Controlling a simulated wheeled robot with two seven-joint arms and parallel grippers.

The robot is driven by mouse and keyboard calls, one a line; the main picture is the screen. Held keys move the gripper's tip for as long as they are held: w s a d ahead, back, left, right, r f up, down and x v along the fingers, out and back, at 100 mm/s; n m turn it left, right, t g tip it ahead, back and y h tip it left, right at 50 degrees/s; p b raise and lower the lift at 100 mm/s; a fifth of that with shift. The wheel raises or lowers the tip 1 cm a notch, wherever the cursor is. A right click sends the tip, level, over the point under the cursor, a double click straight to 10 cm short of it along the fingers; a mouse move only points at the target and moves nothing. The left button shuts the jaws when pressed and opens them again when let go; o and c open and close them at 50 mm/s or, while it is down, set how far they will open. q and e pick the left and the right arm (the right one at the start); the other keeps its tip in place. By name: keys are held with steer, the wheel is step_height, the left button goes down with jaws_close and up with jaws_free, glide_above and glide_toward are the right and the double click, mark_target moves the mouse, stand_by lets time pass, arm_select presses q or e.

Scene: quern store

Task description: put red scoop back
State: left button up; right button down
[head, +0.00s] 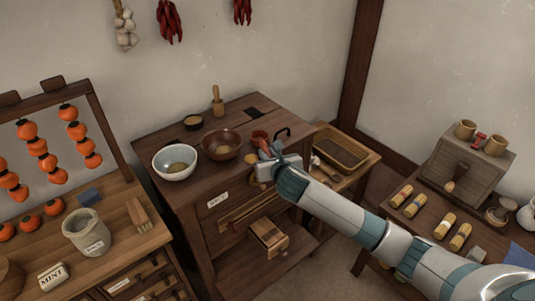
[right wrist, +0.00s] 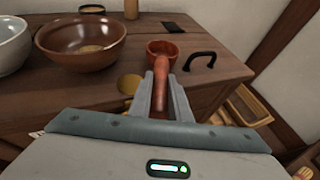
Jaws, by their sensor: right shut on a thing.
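The red scoop (head: 260,136) is at the right end of the dark wooden cabinet top (head: 190,141). In the right wrist view its round bowl (right wrist: 162,50) points away from me and its handle (right wrist: 161,97) runs back between my fingers. My right gripper (head: 268,154) comes in from the right and is shut on the handle; it also shows in the right wrist view (right wrist: 160,100). I cannot tell whether the scoop touches the wood. My left gripper is not in view.
A brown bowl (head: 221,146) and a white bowl (head: 175,163) stand left of the scoop. A black curved handle (head: 283,130) rises just right of it. A yellow disc (right wrist: 130,84) lies close by. A pestle-like wooden piece (head: 217,102) stands behind. A drawer (head: 268,237) juts out below.

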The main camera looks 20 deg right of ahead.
steer(key=c, duration=1.6)
jaws_free()
steer(key=shift+c, duration=0.2)
steer(key=shift+s+r, duration=0.15)
steer(key=shift+s, duration=0.1)
steer(key=b+v, duration=0.2)
steer(key=v, duration=0.9)
steer(key=shift+s, duration=0.25)
steer(key=shift+r, duration=0.15)
